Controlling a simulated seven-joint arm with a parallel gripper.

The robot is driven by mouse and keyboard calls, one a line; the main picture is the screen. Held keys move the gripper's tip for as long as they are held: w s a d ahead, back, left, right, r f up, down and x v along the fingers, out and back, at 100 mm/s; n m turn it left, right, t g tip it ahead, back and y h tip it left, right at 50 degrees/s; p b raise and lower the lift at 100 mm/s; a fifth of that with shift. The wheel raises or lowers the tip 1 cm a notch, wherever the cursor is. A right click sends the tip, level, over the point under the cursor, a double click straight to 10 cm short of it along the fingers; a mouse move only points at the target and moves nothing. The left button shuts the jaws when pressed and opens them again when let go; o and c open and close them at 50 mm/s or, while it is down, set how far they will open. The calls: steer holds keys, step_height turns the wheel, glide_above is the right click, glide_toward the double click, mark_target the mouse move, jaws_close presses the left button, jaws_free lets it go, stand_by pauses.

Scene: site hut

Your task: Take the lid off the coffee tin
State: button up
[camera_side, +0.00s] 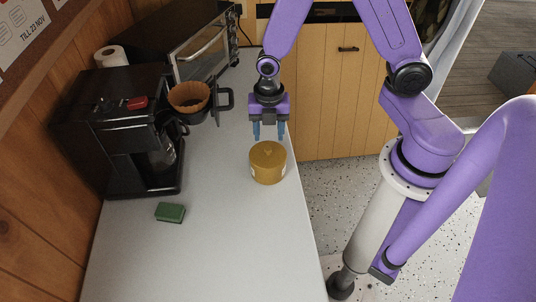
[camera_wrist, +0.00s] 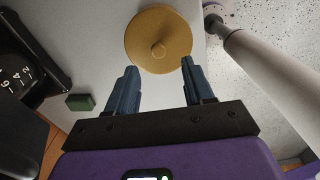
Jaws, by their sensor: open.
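The coffee tin (camera_side: 267,168) is a short, round, mustard-yellow tin standing upright on the counter near its right edge. Its lid (camera_side: 267,152) is the same yellow with a small knob in the middle, and it sits on the tin. In the wrist view the lid (camera_wrist: 150,30) shows from above as a disc at the top of the picture, with its knob near the centre. My gripper (camera_side: 270,133) is open and empty, pointing down just above and behind the tin in the side view. In the wrist view its two blue fingers (camera_wrist: 158,80) are spread wide, apart from the knob.
A black coffee machine (camera_side: 115,130) stands at the left, with its brown filter basket (camera_side: 189,97) swung out toward the gripper. A green sponge (camera_side: 170,212) lies in front. A toaster oven (camera_side: 203,48) and paper roll (camera_side: 111,56) are behind. The grey counter (camera_side: 220,250) is clear in front.

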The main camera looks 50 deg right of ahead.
mark_target(268, 148)
steer(key=shift+w+f, duration=0.15)
steer(key=shift+f, duration=2.65)
jaws_close()
